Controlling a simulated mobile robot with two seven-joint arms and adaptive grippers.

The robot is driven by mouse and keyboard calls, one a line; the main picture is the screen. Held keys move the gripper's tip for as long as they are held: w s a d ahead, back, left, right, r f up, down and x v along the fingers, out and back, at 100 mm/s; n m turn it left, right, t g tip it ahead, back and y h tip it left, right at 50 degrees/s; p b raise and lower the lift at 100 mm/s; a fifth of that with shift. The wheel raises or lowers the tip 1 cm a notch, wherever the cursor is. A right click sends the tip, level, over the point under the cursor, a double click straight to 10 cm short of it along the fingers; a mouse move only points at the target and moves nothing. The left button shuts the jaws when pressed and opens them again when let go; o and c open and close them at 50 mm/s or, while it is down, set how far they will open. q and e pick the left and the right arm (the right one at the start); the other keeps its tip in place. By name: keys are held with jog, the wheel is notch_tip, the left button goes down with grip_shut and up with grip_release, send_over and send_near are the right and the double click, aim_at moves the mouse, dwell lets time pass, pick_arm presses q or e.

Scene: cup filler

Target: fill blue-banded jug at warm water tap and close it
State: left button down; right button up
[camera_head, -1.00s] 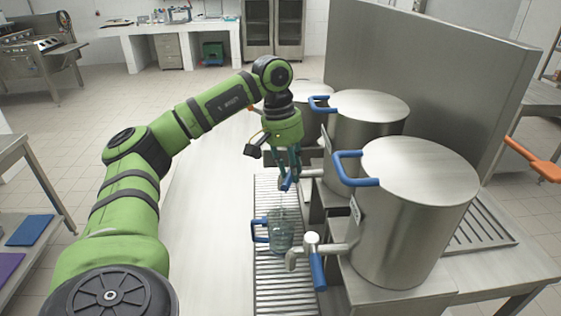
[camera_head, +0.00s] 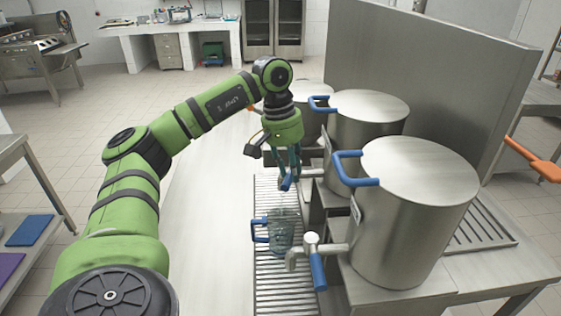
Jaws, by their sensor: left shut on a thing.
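A clear jug (camera_head: 281,236) with a blue handle on its left side stands upright on the slotted drip grate (camera_head: 275,300). My left gripper (camera_head: 287,184) points down just beyond the jug. It is shut on the blue lever of the middle tank's tap (camera_head: 311,173); its fingers hide most of that tap and its spout. The jug looks dark and greyish inside, but I cannot make out a water level or a stream. The near tap (camera_head: 306,250), with its blue lever hanging down, is just in front of the jug. My right gripper is not in view.
Three steel tanks with blue or orange handles stand in a row on the right: near (camera_head: 415,225), middle (camera_head: 368,120) and far (camera_head: 312,125). A tall steel panel (camera_head: 420,70) rises behind them. The steel counter (camera_head: 205,230) left of the grate is bare.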

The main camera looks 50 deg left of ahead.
pick_arm(q)
jog(key=shift+d, duration=0.15)
dwell(0.3)
jog(key=shift+w+d+n+t, duration=0.15)
jog(key=shift+w+d+n, duration=0.1)
jog(key=shift+n, duration=0.6)
jog(key=shift+w+d+n+t, duration=0.15)
jog(key=shift+w+d+n, duration=0.1)
jog(key=shift+n, duration=0.6)
jog(key=shift+w+d+n, duration=0.15)
jog(key=shift+n, duration=0.55)
jog(key=shift+y, duration=0.3)
